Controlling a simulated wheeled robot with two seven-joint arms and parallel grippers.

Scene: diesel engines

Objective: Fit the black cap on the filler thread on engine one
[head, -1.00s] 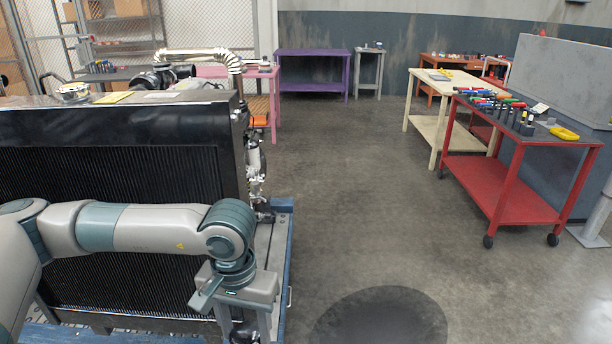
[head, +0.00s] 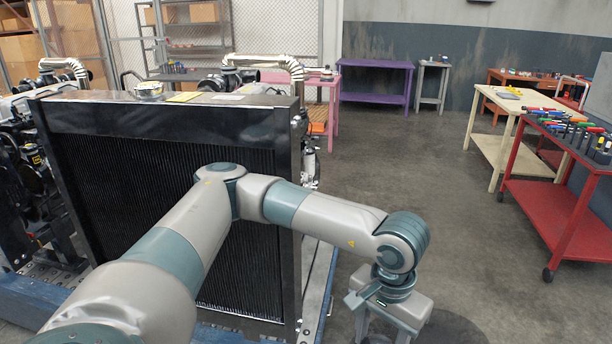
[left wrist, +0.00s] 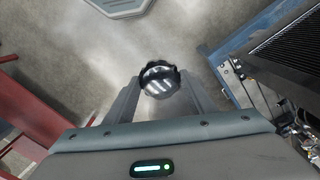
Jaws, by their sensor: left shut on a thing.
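The black cap (left wrist: 160,80), round with a lobed dark rim and a shiny middle, sits between the fingers of my left gripper (left wrist: 158,88) in the left wrist view. The gripper is shut on it, over open floor. In the head view my left gripper (head: 385,330) is at the bottom edge, right of the engine with the large black radiator (head: 165,190); the cap is not discernible there. A round silvery fitting (head: 149,90) is on top of the radiator; I cannot tell whether it is the filler thread. My right gripper is not in view.
A blue engine stand (head: 318,300) lies close to the left of the gripper. A red cart with tools (head: 560,215) and a cream table (head: 500,148) stand at the right. Another engine (head: 40,170) is at the far left. The floor between is clear.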

